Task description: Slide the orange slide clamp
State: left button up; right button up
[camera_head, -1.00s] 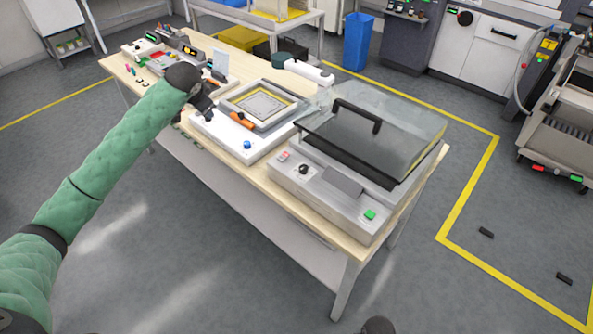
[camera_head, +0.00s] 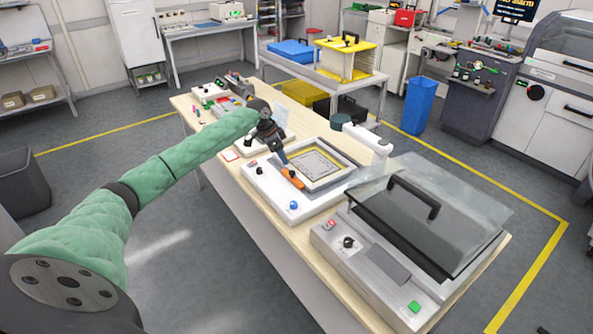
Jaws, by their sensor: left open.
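The orange slide clamp (camera_head: 292,178) sits on the front rim of a white fixture (camera_head: 270,193), beside a framed panel with a yellow border (camera_head: 318,163). My left arm reaches in from the left. My left gripper (camera_head: 282,157) is open and points down just behind the clamp, at its upper left end. I cannot tell whether the fingers touch the clamp. The fingertips are small and dark here. My right gripper is not in view.
A machine with a clear lid and black handle (camera_head: 415,195) stands on the table right of the fixture. A white arm-like device (camera_head: 362,135) stands behind the fixture. Small boxes and tools (camera_head: 222,95) lie at the table's far left end. A blue bin (camera_head: 418,105) stands on the floor behind.

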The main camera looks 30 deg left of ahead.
aim_at(292, 171)
pick_arm(q)
jog(key=p+x, duration=0.3)
jog(key=x, duration=0.4)
jog(key=shift+w, duration=0.1)
jog(key=shift+d+f, duration=0.1)
jog(key=shift+f, duration=0.35)
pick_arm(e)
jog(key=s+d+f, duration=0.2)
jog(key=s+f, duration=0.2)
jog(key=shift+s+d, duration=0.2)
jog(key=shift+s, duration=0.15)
pick_arm(q)
jog(key=shift+w, duration=0.1)
grip_shut()
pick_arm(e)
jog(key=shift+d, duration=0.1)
